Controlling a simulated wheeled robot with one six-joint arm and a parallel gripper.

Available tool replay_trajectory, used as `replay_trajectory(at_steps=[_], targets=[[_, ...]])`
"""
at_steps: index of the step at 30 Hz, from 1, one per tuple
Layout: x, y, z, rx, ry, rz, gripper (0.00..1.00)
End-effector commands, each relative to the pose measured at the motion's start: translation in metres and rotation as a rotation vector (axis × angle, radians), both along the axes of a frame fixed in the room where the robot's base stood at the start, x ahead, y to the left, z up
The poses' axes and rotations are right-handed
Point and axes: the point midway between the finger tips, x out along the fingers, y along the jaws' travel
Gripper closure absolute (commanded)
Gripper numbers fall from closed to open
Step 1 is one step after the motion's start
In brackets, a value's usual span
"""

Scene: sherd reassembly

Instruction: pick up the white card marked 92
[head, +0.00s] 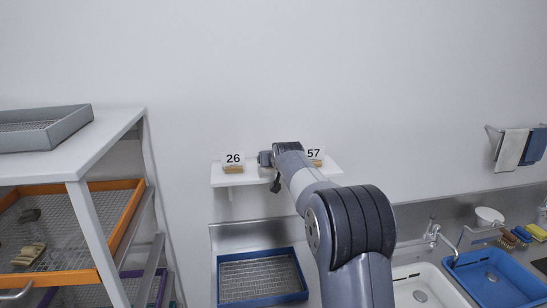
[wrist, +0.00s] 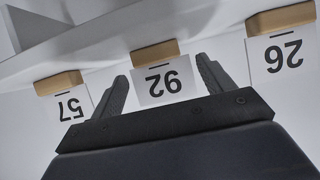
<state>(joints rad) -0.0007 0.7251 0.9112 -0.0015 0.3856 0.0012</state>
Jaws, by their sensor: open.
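The white card marked 92 (wrist: 163,86) stands in a wooden block (wrist: 155,52) on the shelf, upside down in the wrist view. My gripper (wrist: 162,68) is open, with one finger on each side of the card. Gaps show between the card and both fingers, and nothing is gripped. In the head view my arm hides card 92 and its block.
Card 26 (head: 232,158) and card 57 (head: 314,153) stand in wooden blocks on the same white shelf (head: 222,179), on either side of my arm. Below are a blue tray (head: 303,297) and sinks. A rack (head: 78,171) with trays stands left.

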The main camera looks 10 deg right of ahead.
Motion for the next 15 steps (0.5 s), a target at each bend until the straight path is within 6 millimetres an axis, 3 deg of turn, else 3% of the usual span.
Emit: replay_trajectory(at_steps=[6,15], targets=[[0.015,0.000,-0.006,0.000,-0.001,0.000,0.24],[0.016,0.000,-0.008,0.000,-0.001,0.000,0.27]])
